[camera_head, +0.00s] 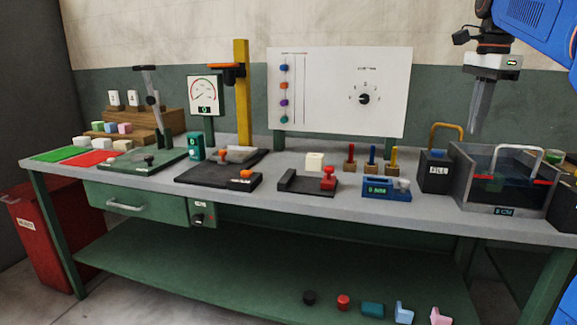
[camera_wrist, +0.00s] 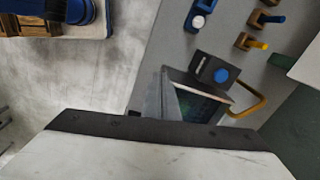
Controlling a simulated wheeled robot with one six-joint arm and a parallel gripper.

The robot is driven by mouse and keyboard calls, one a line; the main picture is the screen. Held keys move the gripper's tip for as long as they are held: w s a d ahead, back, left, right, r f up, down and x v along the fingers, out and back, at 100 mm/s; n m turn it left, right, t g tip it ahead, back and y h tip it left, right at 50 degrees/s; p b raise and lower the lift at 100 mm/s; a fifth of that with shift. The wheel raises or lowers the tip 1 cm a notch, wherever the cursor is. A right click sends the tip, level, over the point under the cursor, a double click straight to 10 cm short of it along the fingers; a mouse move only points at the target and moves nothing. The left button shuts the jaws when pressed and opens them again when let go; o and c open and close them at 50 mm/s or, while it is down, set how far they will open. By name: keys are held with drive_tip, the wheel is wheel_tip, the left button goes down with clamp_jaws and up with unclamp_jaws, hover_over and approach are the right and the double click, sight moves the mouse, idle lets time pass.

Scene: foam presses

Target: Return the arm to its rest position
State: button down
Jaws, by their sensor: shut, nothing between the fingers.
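My gripper (camera_head: 477,130) hangs from the blue arm (camera_head: 538,22) at the upper right in the head view. Its fingers point down and are together with nothing between them. It is above the bench's right part, over the area of the black FILL box (camera_head: 436,172) and the clear water tank (camera_head: 470,185), and apart from both. In the wrist view the closed fingers (camera_wrist: 168,97) show in front of the tank, hiding part of it.
The grey bench (camera_head: 235,205) carries a yellow post press (camera_head: 242,95), a white panel (camera_head: 340,90), a small blue device (camera_head: 386,188) and several coloured pegs. A yellow handle (camera_head: 446,127) rises by the FILL box. A red bin (camera_head: 40,235) stands at left.

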drive_tip(key=s+a+f+n+t, duration=0.1)
drive_tip(key=s+a+f+n, duration=0.3)
drive_tip(key=f, duration=0.8)
drive_tip(key=s+a+f+n+t, duration=0.1)
drive_tip(key=s+a+f+n, duration=0.4)
drive_tip(key=s+f+n, duration=0.3)
drive_tip(key=s+a+f+n+t, duration=0.1)
drive_tip(key=s+a+f+n, duration=0.4)
drive_tip(key=s+f, duration=0.8)
wheel_tip(320, 180, down, 3)
drive_tip(key=shift+s+r+n+t, duration=0.15)
drive_tip(key=shift+n+t, duration=0.25)
drive_tip(key=shift+n, duration=0.4)
